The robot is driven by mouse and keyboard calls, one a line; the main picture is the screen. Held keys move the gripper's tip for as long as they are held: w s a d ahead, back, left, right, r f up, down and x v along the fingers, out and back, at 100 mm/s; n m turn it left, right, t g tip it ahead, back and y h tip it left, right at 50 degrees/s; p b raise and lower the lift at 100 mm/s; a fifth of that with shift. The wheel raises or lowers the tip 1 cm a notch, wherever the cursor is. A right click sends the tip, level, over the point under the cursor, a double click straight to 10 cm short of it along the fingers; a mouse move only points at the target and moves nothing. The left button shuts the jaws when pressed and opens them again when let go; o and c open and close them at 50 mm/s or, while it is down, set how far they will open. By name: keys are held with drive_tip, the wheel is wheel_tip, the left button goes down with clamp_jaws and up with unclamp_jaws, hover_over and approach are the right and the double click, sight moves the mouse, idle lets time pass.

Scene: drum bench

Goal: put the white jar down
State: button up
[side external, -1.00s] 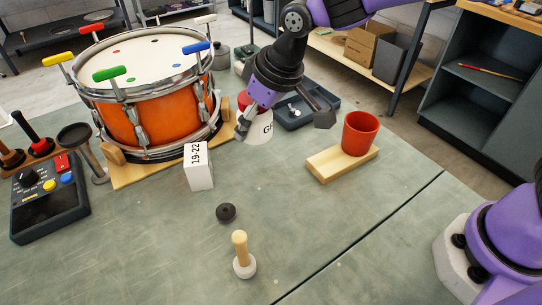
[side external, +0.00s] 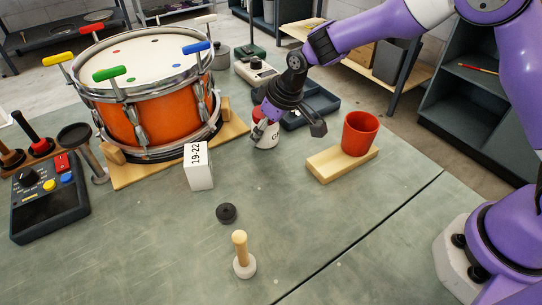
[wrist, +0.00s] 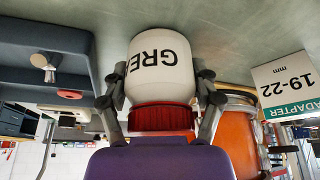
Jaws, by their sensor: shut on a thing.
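The white jar (side external: 266,137) has a red lid and dark lettering. It stands about upright, low over or on the green bench top; I cannot tell if its base touches. In the wrist view the jar (wrist: 160,62) is upside down in the picture, with its red lid (wrist: 161,117) toward my palm and part of its lettering showing. My gripper (wrist: 162,88) is shut on the jar, one finger on each side of its body. In the side view my gripper (side external: 262,126) comes down from above and hides much of the lid.
An orange drum (side external: 140,115) on a wooden base stands left of the jar. A white 19-22 adapter box (side external: 198,166) is in front-left. A dark tray (side external: 312,106) lies behind-right, and a red cup (side external: 360,134) on a wooden block at right.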

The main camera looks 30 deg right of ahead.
drive_tip(key=o, duration=1.3)
drive_tip(key=shift+f, duration=0.15)
drive_tip(key=v, duration=1.2)
drive_tip(key=s+d+r+m, duration=0.1)
drive_tip(key=s+d, duration=0.2)
drive_tip(key=s, duration=0.3)
drive_tip(key=s+d+r+m+t+h, duration=0.1)
drive_tip(key=s+d+r+m, duration=0.1)
drive_tip(key=s, duration=0.4)
drive_tip(key=s+d+r+m, duration=0.1)
drive_tip(key=s+d+r, duration=0.1)
drive_tip(key=s+d, duration=0.3)
drive_tip(key=shift+s+d+r+h, duration=0.15)
drive_tip(key=shift+s+h, duration=0.25)
drive_tip(key=shift+s, duration=0.55)
drive_tip(key=shift+r, duration=0.1)
